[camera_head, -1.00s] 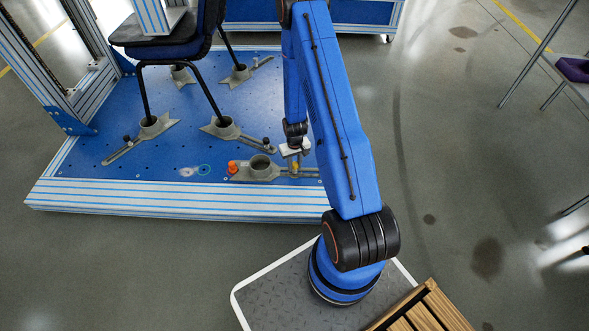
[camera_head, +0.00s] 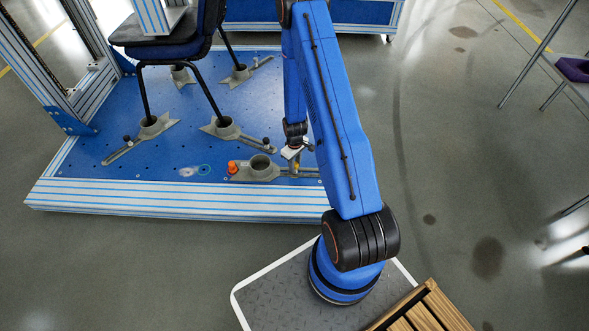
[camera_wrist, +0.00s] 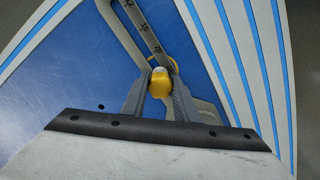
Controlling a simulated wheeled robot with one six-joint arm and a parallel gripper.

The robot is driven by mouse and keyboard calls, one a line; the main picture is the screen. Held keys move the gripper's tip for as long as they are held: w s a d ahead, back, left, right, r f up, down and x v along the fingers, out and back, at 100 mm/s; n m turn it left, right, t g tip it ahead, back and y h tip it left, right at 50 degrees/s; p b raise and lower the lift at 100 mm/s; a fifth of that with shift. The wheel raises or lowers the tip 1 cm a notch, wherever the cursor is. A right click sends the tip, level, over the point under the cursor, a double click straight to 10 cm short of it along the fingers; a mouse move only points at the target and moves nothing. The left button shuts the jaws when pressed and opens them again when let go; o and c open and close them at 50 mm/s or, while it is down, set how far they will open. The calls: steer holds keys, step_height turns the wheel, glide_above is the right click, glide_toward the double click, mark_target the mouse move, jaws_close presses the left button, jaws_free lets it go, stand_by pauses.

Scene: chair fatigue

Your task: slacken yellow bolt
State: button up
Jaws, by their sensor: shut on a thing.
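The yellow bolt (camera_wrist: 160,84) sits at the slotted arm of a grey clamp foot on the blue platform. In the wrist view it is between the two grey fingers of my gripper (camera_wrist: 160,92), which are shut on it. In the head view my gripper (camera_head: 295,157) points down at the platform's right part, and a little of the yellow bolt (camera_head: 295,167) shows just below it. The grey clamp foot (camera_head: 258,172) has an empty round cup. The slotted arm (camera_wrist: 146,30) runs up and left from the bolt in the wrist view.
An orange knob (camera_head: 232,167) stands left of the empty cup. A dark chair (camera_head: 165,48) stands with its legs in other clamp feet (camera_head: 225,128) on the blue platform (camera_head: 100,180). A wooden slatted crate (camera_head: 425,312) lies at the bottom right. The floor to the right is mostly clear.

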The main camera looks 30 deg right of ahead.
steer(key=shift+n, duration=2)
steer(key=o, duration=1.1)
steer(key=shift+c, duration=0.2)
steer(key=m, duration=0.4)
